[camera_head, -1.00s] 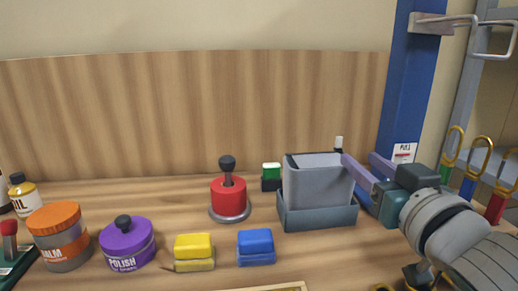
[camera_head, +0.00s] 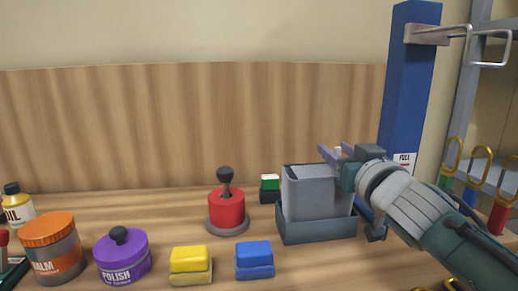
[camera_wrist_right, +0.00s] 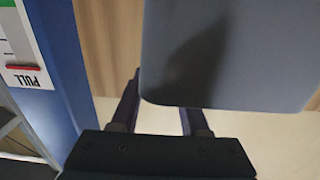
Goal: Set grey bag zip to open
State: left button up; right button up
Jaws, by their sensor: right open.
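The grey bag (camera_head: 308,195) stands upright in a dark grey tray (camera_head: 318,231) on the wooden bench. It fills much of the upper right of the right wrist view (camera_wrist_right: 235,50). Its zip is not clear in either view. My right gripper (camera_head: 335,150) is open at the bag's upper right, with its fingers above and beside the top edge. In the right wrist view my two fingers (camera_wrist_right: 160,112) are apart, near the bag's edge. I cannot tell whether they touch it. My left gripper is not in view.
A blue post (camera_head: 408,85) stands behind my right arm.

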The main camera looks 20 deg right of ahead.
grip_shut()
dwell(1.3)
